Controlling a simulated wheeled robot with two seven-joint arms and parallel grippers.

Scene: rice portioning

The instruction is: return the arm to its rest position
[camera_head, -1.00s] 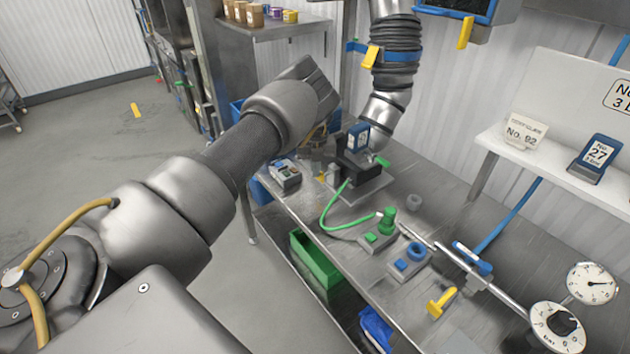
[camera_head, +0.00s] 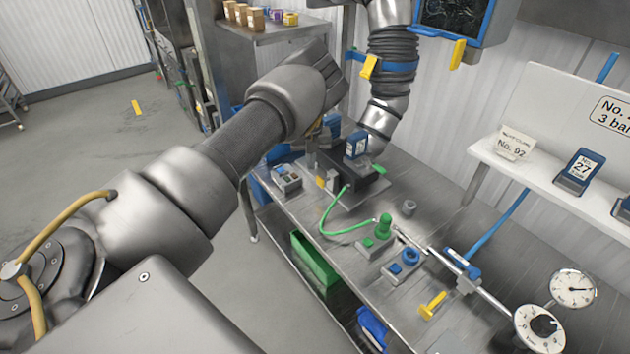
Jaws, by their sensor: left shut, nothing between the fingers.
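My left gripper (camera_head: 319,150) shows only in part below that bend, close to the devices at the bench's far end. It is shut, and I see nothing held in it. Much of it is hidden by the arm. My right gripper is not in the head view.
A black device with a blue tag (camera_head: 357,143) and a grey box with buttons (camera_head: 287,179) stand near the gripper. A ribbed metal duct (camera_head: 391,70) hangs just right of the arm. Green (camera_head: 376,240) and blue (camera_head: 404,265) controls line the bench. Open floor (camera_head: 80,130) lies left.

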